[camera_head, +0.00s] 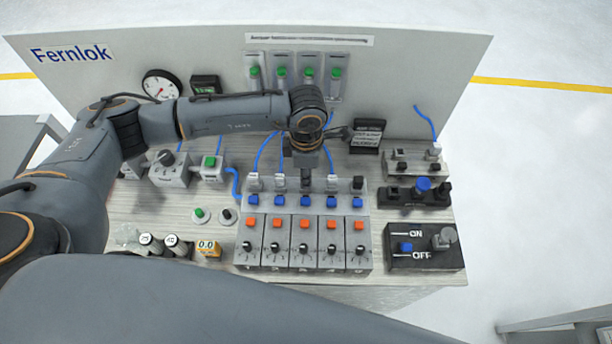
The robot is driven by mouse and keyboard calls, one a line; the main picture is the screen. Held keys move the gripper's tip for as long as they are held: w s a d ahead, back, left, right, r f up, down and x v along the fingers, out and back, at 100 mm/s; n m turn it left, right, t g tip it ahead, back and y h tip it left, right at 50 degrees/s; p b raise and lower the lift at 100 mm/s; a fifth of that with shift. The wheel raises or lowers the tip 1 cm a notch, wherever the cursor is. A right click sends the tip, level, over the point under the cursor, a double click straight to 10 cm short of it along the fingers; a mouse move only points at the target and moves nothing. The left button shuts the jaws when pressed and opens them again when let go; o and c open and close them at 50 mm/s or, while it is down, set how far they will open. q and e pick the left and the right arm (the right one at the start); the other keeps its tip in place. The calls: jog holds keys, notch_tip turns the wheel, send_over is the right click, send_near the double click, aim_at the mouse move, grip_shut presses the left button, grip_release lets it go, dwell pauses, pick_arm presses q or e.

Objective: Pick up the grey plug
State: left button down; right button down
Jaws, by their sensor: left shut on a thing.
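My left gripper (306,178) points down at the middle of the row of sockets on the multi-switch panel (344,202). It is shut on what looks like the grey plug, mostly hidden by the fingers. I cannot tell whether the plug is in its socket or just clear of it. Light grey plugs with blue cables stand on both sides, one at the left (253,182) and one at the right (332,183). A black plug (357,184) stands at the row's right end. My right gripper is not in view.
The panel carries blue and orange buttons and black knobs. An ON/OFF box (425,262) and a box with a blue knob (400,197) stand to the right. A gauge (160,85) is on the upright back board (410,70). Blue cables hang close around the gripper.

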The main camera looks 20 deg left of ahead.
pick_arm(q)
notch_tip(320, 180, up, 2)
jog(key=shift+r+b, duration=0.15)
jog(key=shift+b, duration=0.25)
jog(key=s+a+r+b, duration=0.4)
jog(key=s+r, duration=0.5)
jog(key=s, duration=0.4)
jog(key=shift+s+a+r+b, duration=0.2)
jog(key=shift+r+b, duration=0.2)
jog(key=shift+b, duration=0.45)
jog(key=shift+d, duration=0.1)
